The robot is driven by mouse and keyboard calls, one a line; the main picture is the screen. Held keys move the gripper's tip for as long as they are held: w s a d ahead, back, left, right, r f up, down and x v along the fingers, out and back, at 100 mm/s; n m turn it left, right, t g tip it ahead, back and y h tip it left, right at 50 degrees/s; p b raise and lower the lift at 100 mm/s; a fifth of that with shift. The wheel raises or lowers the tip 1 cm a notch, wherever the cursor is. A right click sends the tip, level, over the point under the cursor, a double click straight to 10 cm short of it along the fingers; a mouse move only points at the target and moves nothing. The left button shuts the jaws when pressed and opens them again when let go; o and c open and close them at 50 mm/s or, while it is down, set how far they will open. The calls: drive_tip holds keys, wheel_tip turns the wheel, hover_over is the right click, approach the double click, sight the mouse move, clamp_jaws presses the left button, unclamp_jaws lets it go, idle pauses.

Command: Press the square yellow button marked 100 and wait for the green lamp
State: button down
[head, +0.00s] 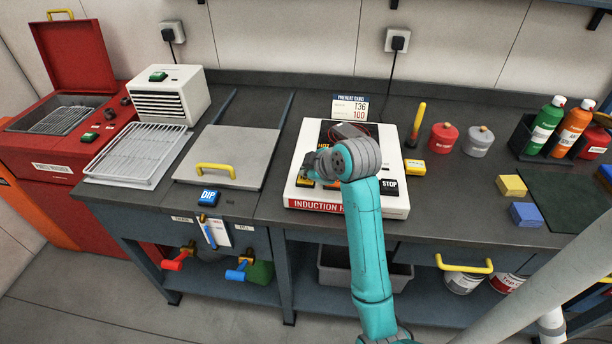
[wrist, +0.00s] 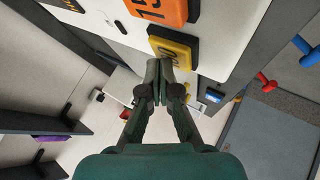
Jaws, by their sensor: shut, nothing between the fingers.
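The induction heater (head: 302,194) is a white box with a red front label on the bench. My arm covers much of its top in the head view. In the wrist view a square yellow button (wrist: 176,48) with dark, partly hidden digits sits on its white panel (wrist: 112,34). An orange button (wrist: 160,8) reading "15" and more, cut off, lies beside it. My gripper (wrist: 160,66) is shut and empty, its fingertips at the yellow button's edge; I cannot tell whether they touch it. I see no lit green lamp.
A black STOP button (head: 389,186) is at the heater's right. The preheat card (head: 350,107) behind shows 136 and 100. A yellow block (head: 414,170), red pot (head: 443,138) and grey pot (head: 478,141) stand right.

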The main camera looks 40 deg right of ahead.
drive_tip(key=shift+f, duration=0.15)
drive_tip(key=shift+r, duration=0.2)
idle(0.3)
drive_tip(key=shift+r, duration=0.75)
drive_tip(key=shift+r, duration=2.5)
drive_tip(key=shift+s, duration=0.1)
